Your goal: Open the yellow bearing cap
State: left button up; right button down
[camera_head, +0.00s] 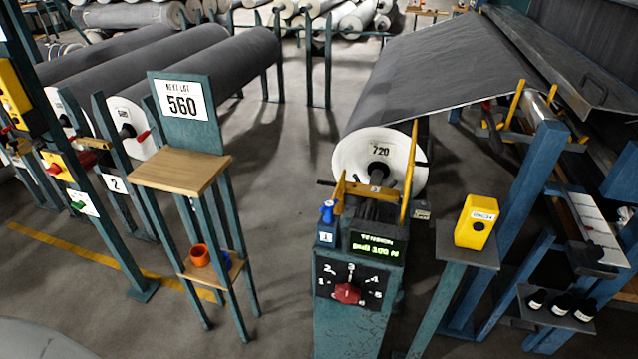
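A large grey roll with a white end face marked 720 (350,153) lies on a stand right of centre, its dark shaft core in the middle. Yellow bearing parts are at the shaft's near end, just below the core. A yellow piece (365,190) lies across there, and a thin yellow bar (409,172) stands upright at its right. I cannot tell which part is the cap, or whether it is open or closed. Neither of my grippers shows in this view.
A yellow box (476,222) stands on a stand at right. A wooden-topped stand (182,169) is at left.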

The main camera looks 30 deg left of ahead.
aim_at(362, 189)
jog(key=u, duration=0.55)
jog(key=k, duration=0.65)
jog(key=u, duration=1.35)
jog(key=i, duration=0.9)
jog(key=u, duration=0.6)
jog(key=i, duration=1)
jog(key=z, duration=1.1)
jog(key=i, duration=0.55)
jog(key=z, duration=0.5)
